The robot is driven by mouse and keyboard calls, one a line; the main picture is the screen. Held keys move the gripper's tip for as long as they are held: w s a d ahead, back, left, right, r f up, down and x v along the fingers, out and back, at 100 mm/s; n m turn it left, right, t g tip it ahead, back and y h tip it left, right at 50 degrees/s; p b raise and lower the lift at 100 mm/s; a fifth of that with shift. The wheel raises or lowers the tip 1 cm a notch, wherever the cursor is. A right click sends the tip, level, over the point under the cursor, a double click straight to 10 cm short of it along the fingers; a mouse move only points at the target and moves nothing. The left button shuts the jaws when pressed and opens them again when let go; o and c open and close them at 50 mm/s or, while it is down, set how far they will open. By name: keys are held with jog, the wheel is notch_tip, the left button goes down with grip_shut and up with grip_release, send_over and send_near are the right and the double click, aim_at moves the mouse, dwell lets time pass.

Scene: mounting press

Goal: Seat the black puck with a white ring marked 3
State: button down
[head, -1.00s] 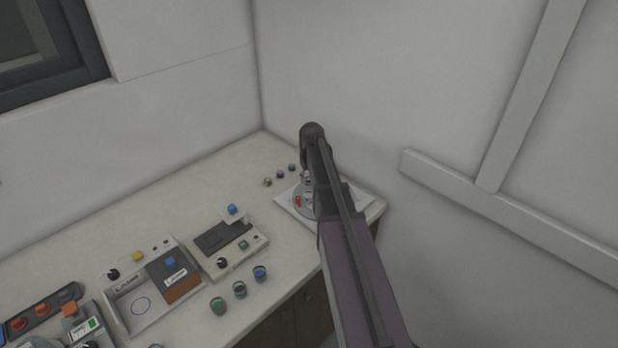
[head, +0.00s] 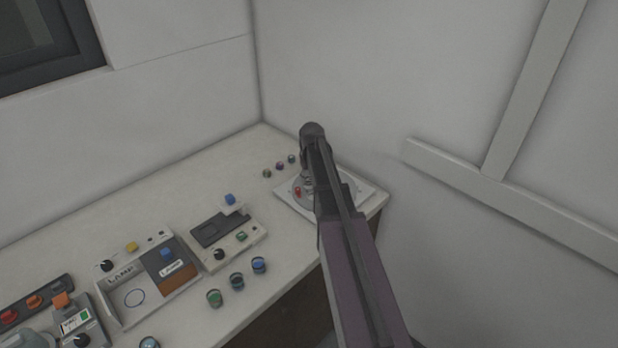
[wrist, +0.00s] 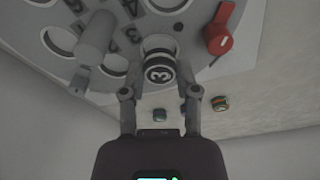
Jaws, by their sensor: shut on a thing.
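The black puck with a white ring marked 3 (wrist: 158,74) is between the fingers of my gripper (wrist: 160,92) in the wrist view. My gripper is shut on it. The puck's marked face is turned to the wrist camera. It is at the edge of a grey disc (wrist: 190,62) with round holes and printed numbers; I cannot tell whether it touches the disc or sits in a hole. In the head view the disc (head: 299,183) lies on a white base plate (head: 362,190), and my arm hides the puck and gripper tips.
Small pucks (head: 279,166) stand left of the base plate. A device with a dark plate (head: 213,230), a lamp box (head: 134,298) and several dark pots (head: 237,281) are farther left. A wall is behind.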

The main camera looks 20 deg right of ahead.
jog(key=shift+f+b, duration=0.65)
jog(key=shift+f, duration=0.15)
jog(key=shift+c, duration=1.3)
grip_release()
jog(key=shift+r, duration=0.1)
notch_tip(320, 180, up, 7)
jog(key=p, duration=0.7)
jog(key=w+d, duration=0.3)
jog(key=w, duration=0.7)
jog(key=w+d+p, duration=0.1)
jog(key=w+d, duration=0.3)
jog(key=w, duration=0.6)
jog(key=shift+w+r+m, duration=0.2)
jog(key=shift+r+m, duration=0.1)
jog(key=shift+r, duration=0.15)
